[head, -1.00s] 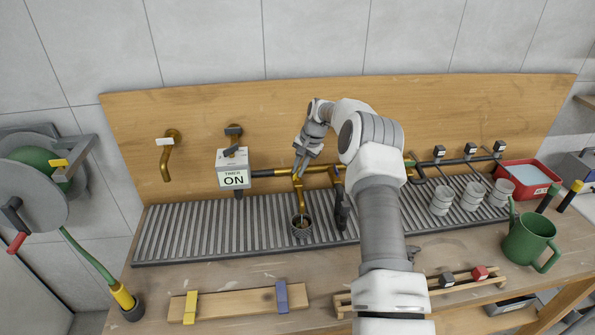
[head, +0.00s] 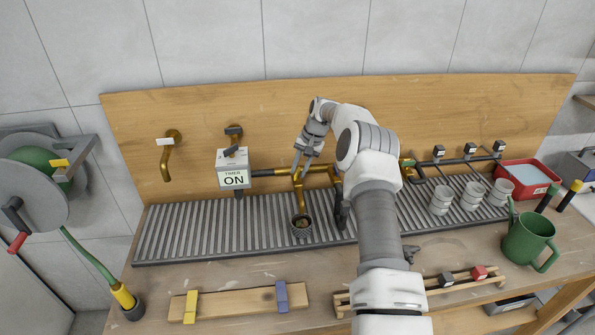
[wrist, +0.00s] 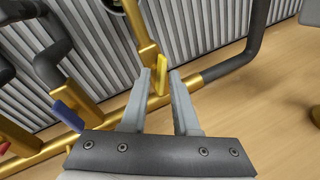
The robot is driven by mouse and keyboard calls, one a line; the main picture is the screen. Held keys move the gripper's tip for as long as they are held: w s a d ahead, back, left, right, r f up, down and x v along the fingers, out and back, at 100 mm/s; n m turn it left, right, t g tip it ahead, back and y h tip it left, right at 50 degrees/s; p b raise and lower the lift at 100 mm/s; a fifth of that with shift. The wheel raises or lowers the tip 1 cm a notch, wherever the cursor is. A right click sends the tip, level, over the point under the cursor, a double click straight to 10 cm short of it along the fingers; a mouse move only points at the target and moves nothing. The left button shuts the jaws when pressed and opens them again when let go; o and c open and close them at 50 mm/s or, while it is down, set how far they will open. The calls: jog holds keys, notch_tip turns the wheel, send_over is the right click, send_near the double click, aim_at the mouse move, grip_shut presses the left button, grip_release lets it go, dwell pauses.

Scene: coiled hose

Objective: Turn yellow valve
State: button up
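The yellow valve handle (wrist: 160,75) is a small flat tab on a brass pipe in the wrist view. My gripper (wrist: 163,82) is open, with its two fingers apart and the yellow handle between their tips, nearer the left finger. I cannot tell whether they touch. In the head view my gripper (head: 302,172) is at the brass pipe (head: 299,198), above a small dark pot (head: 301,226). The yellow handle cannot be made out there behind the fingers.
A blue handle (wrist: 68,115) sits on a neighbouring brass branch. A timer box (head: 234,170) reading ON stands left of my gripper. A slatted grey drain tray (head: 190,235) runs below. White cups (head: 471,195) and a green watering can (head: 530,240) are at right.

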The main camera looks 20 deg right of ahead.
jog(key=shift+r, duration=0.1)
notch_tip(320, 180, up, 7)
jog(key=p, duration=0.3)
jog(key=shift+p, duration=0.4)
